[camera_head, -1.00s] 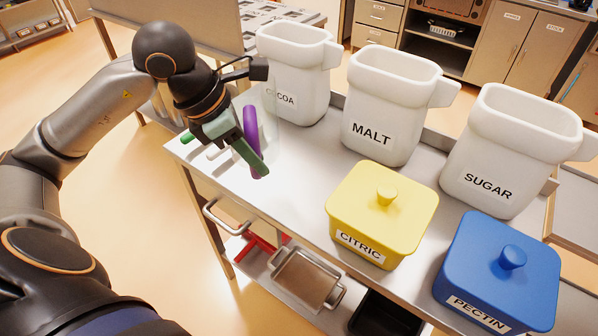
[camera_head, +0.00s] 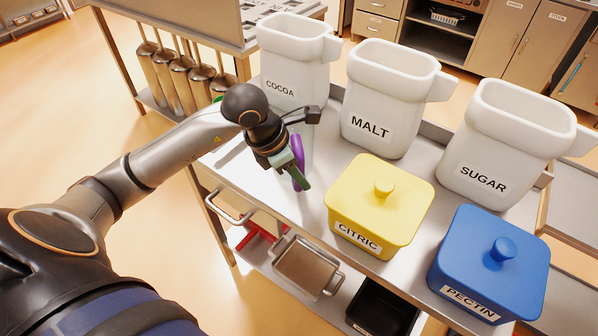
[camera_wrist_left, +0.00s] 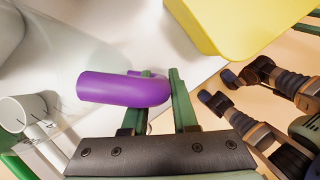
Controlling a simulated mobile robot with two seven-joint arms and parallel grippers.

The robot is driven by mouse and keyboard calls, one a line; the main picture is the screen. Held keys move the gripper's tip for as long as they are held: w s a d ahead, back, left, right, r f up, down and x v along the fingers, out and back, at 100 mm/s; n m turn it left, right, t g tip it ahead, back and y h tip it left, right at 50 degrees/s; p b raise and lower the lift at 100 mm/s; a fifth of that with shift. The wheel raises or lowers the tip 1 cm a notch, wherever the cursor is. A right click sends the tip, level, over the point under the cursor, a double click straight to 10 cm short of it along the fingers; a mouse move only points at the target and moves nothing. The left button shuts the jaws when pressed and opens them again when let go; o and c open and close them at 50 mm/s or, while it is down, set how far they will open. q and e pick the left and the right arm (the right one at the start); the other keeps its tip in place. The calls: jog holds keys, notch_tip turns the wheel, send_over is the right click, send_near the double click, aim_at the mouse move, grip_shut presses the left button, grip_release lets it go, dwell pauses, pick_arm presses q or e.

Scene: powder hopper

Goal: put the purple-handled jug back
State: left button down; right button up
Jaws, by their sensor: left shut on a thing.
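The purple-handled jug has a purple handle (camera_head: 297,158) and what looks like a clear, faint body behind it, over the metal table (camera_head: 257,188). My left gripper (camera_head: 303,182) is shut on the handle. In the left wrist view the purple handle (camera_wrist_left: 115,90) lies at the fingers of the left gripper (camera_wrist_left: 160,88), and the see-through body spreads to the upper left. I cannot tell whether the jug touches the tabletop.
White bins labelled COCOA (camera_head: 290,65), MALT (camera_head: 385,105) and SUGAR (camera_head: 510,140) stand along the back. The lidded yellow CITRIC box (camera_head: 365,205) and blue PECTIN box (camera_head: 490,275) stand in front. Several metal scoops (camera_head: 180,85) hang at the left.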

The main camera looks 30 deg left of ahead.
pick_arm(q)
jog(key=shift+f, duration=0.1)
jog(key=c, duration=0.7)
grip_release()
jog(key=shift+r, duration=0.2)
jog(key=v, duration=1.2)
jog(key=shift+f, duration=0.1)
